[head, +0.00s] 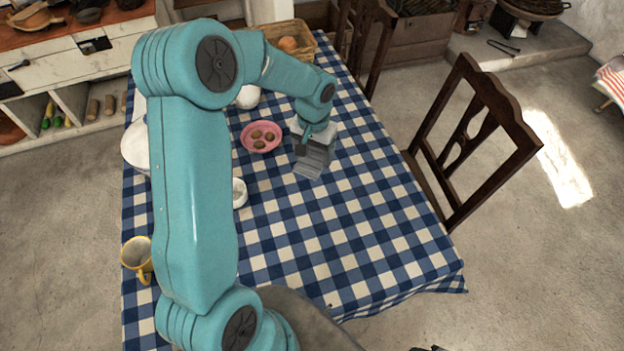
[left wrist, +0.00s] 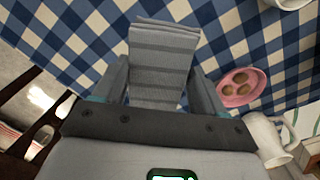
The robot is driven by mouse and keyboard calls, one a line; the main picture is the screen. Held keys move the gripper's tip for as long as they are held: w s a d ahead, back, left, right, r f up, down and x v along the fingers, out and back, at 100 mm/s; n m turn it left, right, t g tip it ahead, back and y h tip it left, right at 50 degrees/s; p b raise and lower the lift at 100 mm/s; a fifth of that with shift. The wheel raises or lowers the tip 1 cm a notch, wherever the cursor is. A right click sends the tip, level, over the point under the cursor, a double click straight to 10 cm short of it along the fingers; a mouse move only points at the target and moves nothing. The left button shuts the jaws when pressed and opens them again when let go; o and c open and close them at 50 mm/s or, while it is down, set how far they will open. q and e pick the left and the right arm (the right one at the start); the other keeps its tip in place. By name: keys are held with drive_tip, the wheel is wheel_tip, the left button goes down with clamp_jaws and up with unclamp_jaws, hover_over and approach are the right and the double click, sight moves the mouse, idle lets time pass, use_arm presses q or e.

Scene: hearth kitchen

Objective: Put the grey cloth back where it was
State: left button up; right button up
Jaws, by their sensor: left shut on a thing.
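The grey cloth (head: 311,163) hangs from my left gripper (head: 312,146) over the blue and white checked table (head: 330,230), right of the pink bowl. In the left wrist view the folded, striped grey cloth (left wrist: 163,60) lies between the two fingers of my left gripper (left wrist: 160,75), which is shut on it. I cannot tell whether its lower edge touches the tablecloth. My right gripper is not in view.
A pink bowl (head: 261,137) with several brown round things stands just left of the cloth. A white dish (head: 239,193), a yellow mug (head: 137,257) and a basket (head: 290,40) are also on the table. A wooden chair (head: 470,140) stands at the right. The table's front right is clear.

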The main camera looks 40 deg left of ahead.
sight(313, 189)
use_arm(q)
wheel_tip(313, 189, down, 13)
drive_tip(key=shift+w+a+r+p, duration=0.1)
drive_tip(key=shift+p, duration=0.3)
drive_tip(key=o, duration=0.9)
drive_tip(key=shift+o, duration=0.2)
wheel_tip(313, 189, up, 12)
drive_tip(key=shift+r+b, duration=0.1)
drive_tip(key=shift+b, duration=0.3)
